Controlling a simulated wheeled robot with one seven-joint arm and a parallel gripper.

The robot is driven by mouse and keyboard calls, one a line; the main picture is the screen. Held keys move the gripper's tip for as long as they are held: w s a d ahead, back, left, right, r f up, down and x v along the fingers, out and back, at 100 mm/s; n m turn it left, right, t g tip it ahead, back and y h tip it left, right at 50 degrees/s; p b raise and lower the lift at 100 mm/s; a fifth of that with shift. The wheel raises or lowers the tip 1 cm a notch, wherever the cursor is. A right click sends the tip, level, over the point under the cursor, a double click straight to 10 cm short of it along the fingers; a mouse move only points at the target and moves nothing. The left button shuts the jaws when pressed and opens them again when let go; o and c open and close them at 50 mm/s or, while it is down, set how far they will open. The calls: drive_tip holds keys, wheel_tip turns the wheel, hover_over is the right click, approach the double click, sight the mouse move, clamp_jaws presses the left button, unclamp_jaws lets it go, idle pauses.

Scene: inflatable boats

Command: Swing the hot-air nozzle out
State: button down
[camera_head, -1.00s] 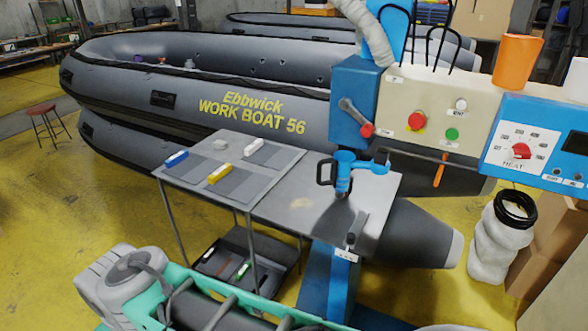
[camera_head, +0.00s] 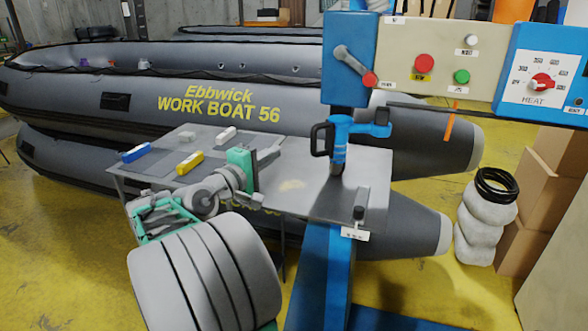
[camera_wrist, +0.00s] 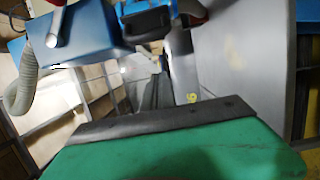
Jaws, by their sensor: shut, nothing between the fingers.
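The blue hot-air unit, which I take for the nozzle (camera_head: 340,150), stands upright over the grey table plate, below the control panel. A black loop handle (camera_head: 319,140) is on its left side, and a blue arm runs to its right. It seems to be the blue and black part at the top of the wrist view (camera_wrist: 148,18). My gripper (camera_head: 276,149) is shut and empty, left of the black handle with a visible gap. Its green body fills the bottom of the wrist view. The nozzle tip's exact end is hard to tell.
The control panel (camera_head: 432,62) with red and green buttons hangs above. A blue box with a grey lever (camera_head: 352,65) is at its left. Blue, yellow and white blocks lie on the grey table (camera_head: 292,205). A short black-knobbed lever (camera_head: 359,213) stands at the front edge.

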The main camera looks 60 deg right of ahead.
drive_tip(key=s+d, duration=0.1)
drive_tip(key=d, duration=0.9)
drive_tip(key=s+a, duration=0.2)
drive_tip(key=s, duration=0.1)
drive_tip(key=shift+s+a+r, duration=0.1)
drive_tip(key=shift+s+r, duration=0.1)
drive_tip(key=shift+s, duration=0.1)
drive_tip(key=shift+w, duration=0.1)
